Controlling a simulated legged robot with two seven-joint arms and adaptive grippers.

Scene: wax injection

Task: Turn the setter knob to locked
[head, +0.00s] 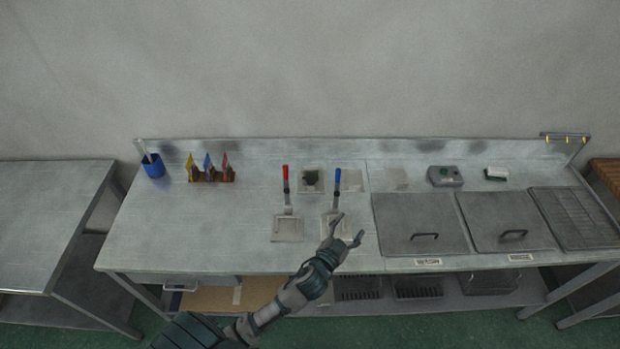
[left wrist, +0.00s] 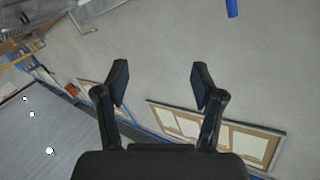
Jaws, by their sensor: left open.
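A small grey box with a dark round top part (head: 444,175) stands at the back right of the steel bench; it may carry the setter knob, but its markings are too small to read. A dark round piece on a square plate (head: 311,178) sits at the back middle, between a red-handled lever (head: 286,180) and a blue-handled lever (head: 337,182). My left gripper (head: 350,228) is open and empty above the front middle of the bench, near the blue lever's plate. In the left wrist view its spread fingers (left wrist: 160,84) have nothing between them. My right gripper is not seen.
Two lidded bins (head: 425,224) with handles and a wire rack (head: 575,217) fill the bench's right side. A blue cup (head: 153,166) and a holder with coloured tools (head: 212,176) stand at back left. The bench's left front is clear.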

